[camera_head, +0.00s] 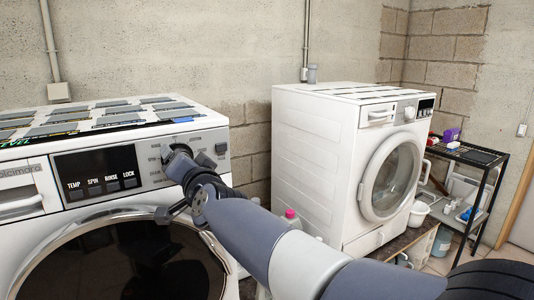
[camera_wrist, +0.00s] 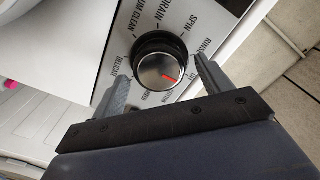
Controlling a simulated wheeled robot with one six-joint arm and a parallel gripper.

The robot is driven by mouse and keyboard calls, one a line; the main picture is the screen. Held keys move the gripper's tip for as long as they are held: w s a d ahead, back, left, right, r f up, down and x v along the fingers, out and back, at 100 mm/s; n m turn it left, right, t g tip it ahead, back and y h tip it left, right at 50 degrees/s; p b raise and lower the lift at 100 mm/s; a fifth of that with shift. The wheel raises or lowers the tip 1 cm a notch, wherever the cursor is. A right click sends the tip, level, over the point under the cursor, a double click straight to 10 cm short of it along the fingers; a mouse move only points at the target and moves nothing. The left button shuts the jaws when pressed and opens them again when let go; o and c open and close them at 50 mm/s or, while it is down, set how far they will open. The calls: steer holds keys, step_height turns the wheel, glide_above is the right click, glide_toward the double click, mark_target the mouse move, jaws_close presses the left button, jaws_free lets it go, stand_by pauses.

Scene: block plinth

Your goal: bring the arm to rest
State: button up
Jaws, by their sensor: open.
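My gripper (camera_head: 178,162) is at the front panel of the near washing machine (camera_head: 20,245), by its round dial. In the wrist view my gripper (camera_wrist: 161,70) is open, with one grey finger on each side of the dial (camera_wrist: 158,55). The dial has a silver face, a dark rim and a red mark pointing to the lower right. Whether the fingers touch it I cannot tell. In the head view the fingers and wrist partly hide the dial. My arm reaches in from the lower right.
A second white washing machine (camera_head: 310,165) stands at the right on a low base. A black shelf rack (camera_head: 490,185) with a purple box (camera_head: 451,135) stands beyond it. Several dark panels (camera_head: 95,115) lie on the near machine's top. A pink-capped bottle (camera_head: 291,219) stands between the machines.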

stand_by(0.4)
steer(key=s+d+n+p, duration=0.4)
steer(key=s+n, duration=0.3)
steer(key=s, duration=0.2)
steer(key=shift+d+n, duration=0.4)
steer(key=shift+d, duration=0.25)
stand_by(1.5)
steer(key=shift+s, duration=0.1)
